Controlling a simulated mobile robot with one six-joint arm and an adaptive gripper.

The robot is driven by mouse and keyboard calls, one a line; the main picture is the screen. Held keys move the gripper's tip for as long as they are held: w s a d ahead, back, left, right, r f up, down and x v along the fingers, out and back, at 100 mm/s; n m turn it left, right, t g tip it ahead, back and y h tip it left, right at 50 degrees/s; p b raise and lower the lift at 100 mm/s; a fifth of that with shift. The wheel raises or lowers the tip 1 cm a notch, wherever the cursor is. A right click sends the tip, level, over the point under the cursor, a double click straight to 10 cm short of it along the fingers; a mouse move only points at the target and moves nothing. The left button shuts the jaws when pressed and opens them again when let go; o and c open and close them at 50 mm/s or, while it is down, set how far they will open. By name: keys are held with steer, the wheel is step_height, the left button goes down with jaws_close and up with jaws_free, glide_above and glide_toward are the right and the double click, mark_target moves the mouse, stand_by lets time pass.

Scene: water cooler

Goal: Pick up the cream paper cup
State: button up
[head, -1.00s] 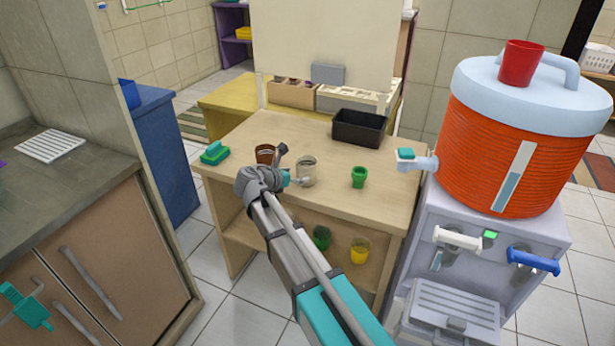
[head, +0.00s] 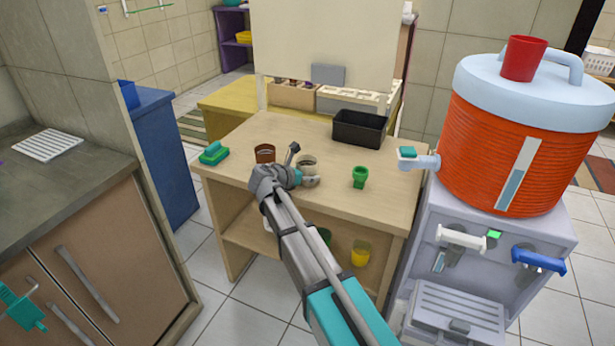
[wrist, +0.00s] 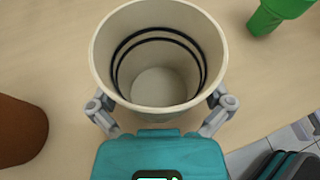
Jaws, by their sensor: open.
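The cream paper cup (wrist: 158,88) stands upright and empty on the wooden table, with dark rings showing on its inner wall. In the head view the cup (head: 308,162) is partly hidden behind my gripper (head: 300,177). In the wrist view my gripper (wrist: 160,108) is open, with one finger at each side of the cup's near part. The fingertips look very close to the cup wall; I cannot tell whether they touch it.
A brown cup (head: 265,153) stands left of the cream cup and a green cup (head: 360,177) right. A green brush-like item (head: 214,153) lies at the table's left edge. A black bin (head: 360,128) is at the back. The orange cooler (head: 520,140) stands to the right.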

steer(key=c, duration=0.6)
steer(key=shift+r, duration=0.2)
step_height(320, 180, up, 2)
steer(key=p, duration=0.2)
steer(key=shift+p, duration=0.3)
steer(key=s+r+p, duration=0.3)
steer(key=s, duration=0.1)
steer(key=s+d+r+p, duration=0.1)
steer(key=s+r+p, duration=0.3)
steer(key=s, duration=0.1)
steer(key=s+d+r+p, duration=0.1)
steer(key=s+r+p, duration=0.2)
steer(key=s, duration=0.2)
steer(key=shift+r, duration=0.3)
steer(key=shift+w, duration=0.1)
